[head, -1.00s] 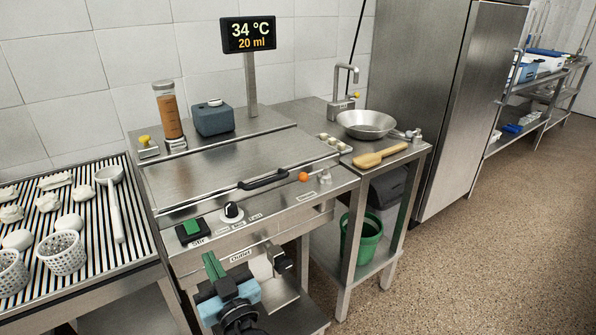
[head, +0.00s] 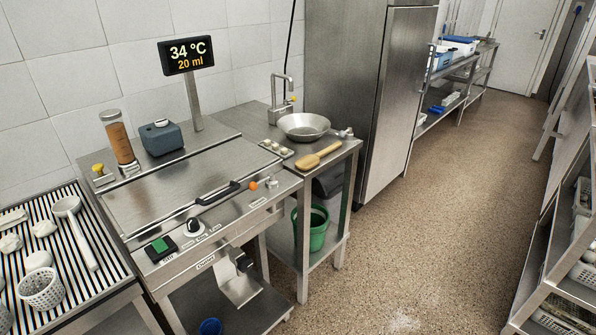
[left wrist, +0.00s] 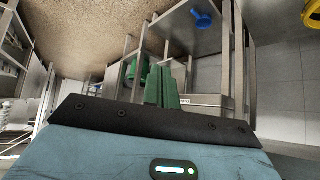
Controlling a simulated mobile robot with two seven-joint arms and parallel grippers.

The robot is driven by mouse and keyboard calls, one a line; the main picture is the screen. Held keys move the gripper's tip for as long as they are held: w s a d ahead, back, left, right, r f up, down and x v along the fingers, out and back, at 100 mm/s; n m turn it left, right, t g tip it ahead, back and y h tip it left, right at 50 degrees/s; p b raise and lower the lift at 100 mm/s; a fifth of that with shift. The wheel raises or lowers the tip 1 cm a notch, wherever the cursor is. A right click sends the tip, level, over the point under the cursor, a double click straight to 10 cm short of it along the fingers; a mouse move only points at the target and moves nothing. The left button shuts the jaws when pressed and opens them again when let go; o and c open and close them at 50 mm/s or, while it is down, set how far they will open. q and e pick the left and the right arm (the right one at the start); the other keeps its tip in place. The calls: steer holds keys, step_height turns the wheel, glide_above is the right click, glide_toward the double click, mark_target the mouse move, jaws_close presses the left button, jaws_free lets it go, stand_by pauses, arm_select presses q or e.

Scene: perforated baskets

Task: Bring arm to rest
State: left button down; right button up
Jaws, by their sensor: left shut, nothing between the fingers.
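My left gripper (left wrist: 162,88) shows in the left wrist view as two green fingers pressed together with nothing between them. They stick up beyond the black edge of my blue wrist housing. No gripper or arm of mine shows in the head view now. My right gripper is not in either current view.
A steel machine (head: 160,195) with a black handle stands left of a side table holding a metal bowl (head: 304,126) and wooden paddle (head: 317,155). A green bucket (head: 317,228) sits below. A perforated basket (head: 41,289) stands on the striped rack.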

arm_select(q)
steer(key=shift+h, duration=0.6)
steer(key=s, duration=0.1)
steer(key=s+r, duration=0.1)
steer(key=s, duration=0.1)
steer(key=s+r, duration=0.1)
steer(key=shift+s+d+p, duration=0.2)
steer(key=shift+s+p, duration=0.05)
steer(key=shift+p, duration=0.15)
